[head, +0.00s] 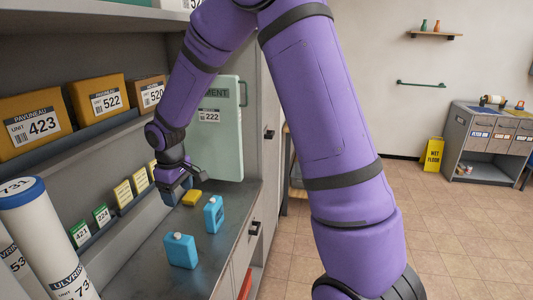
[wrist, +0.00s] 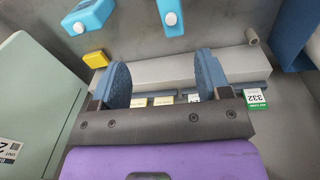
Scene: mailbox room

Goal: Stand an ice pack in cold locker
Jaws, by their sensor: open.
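Two blue ice packs with white caps stand on the grey counter (head: 150,255): a nearer one (head: 180,251) and a farther one (head: 213,215). They also show at the top of the wrist view, one at the left (wrist: 88,14) and one nearer the middle (wrist: 170,17). My gripper (head: 176,193) is open and empty over the back of the counter, apart from both packs. Its two blue fingers (wrist: 165,80) show spread in the wrist view. A pale green upright unit with a handle and a 222 label (head: 222,140) stands at the counter's far end; I cannot tell whether it is the cold locker.
A yellow block (head: 192,198) lies near my gripper. Small numbered cards (head: 102,215) line the back ledge. Labelled cardboard boxes (head: 97,97) fill the shelf above. White tubes (head: 45,235) stand at the near left. Open floor (head: 440,235) lies to the right.

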